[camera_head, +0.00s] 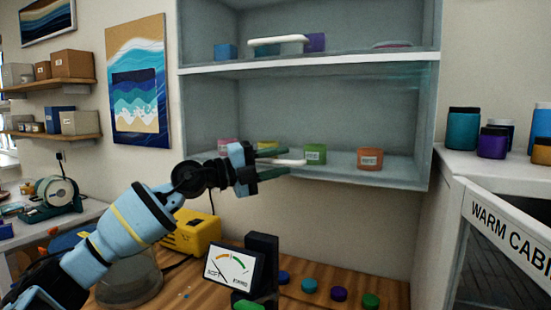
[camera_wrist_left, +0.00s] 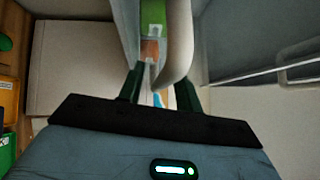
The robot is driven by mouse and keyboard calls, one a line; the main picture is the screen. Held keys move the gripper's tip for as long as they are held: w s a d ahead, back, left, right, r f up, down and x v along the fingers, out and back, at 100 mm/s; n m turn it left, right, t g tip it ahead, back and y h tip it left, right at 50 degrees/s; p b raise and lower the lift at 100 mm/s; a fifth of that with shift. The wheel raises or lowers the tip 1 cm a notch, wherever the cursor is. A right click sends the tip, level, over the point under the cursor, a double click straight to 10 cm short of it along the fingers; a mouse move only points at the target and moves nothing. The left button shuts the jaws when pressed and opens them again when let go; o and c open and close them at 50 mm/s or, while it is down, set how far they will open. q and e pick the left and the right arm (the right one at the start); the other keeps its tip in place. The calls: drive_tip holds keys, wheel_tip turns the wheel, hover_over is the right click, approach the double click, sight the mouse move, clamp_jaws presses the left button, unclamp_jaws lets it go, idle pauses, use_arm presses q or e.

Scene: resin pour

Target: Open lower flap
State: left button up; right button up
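The lower flap (camera_head: 320,112) looks like a clear, tinted pane over the lower compartment of the wall cabinet, and it appears closed. Its white bar handle (camera_head: 291,162) is low on the front, partly hidden by my gripper. My left gripper (camera_head: 270,162) is at the handle's left part, one dark green finger above it and one below. In the left wrist view the pale handle (camera_wrist_left: 180,42) runs between the spread fingers of my left gripper (camera_wrist_left: 160,88), nearer the right finger; I cannot tell if they touch. My right gripper is not in view.
Below are a gauge (camera_head: 233,267) and a yellow machine (camera_head: 191,236). A warm cabinet (camera_head: 505,228) stands at right.

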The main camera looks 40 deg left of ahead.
use_arm(q)
drive_tip(key=shift+w+d, duration=0.1)
clamp_jaws()
idle(0.3)
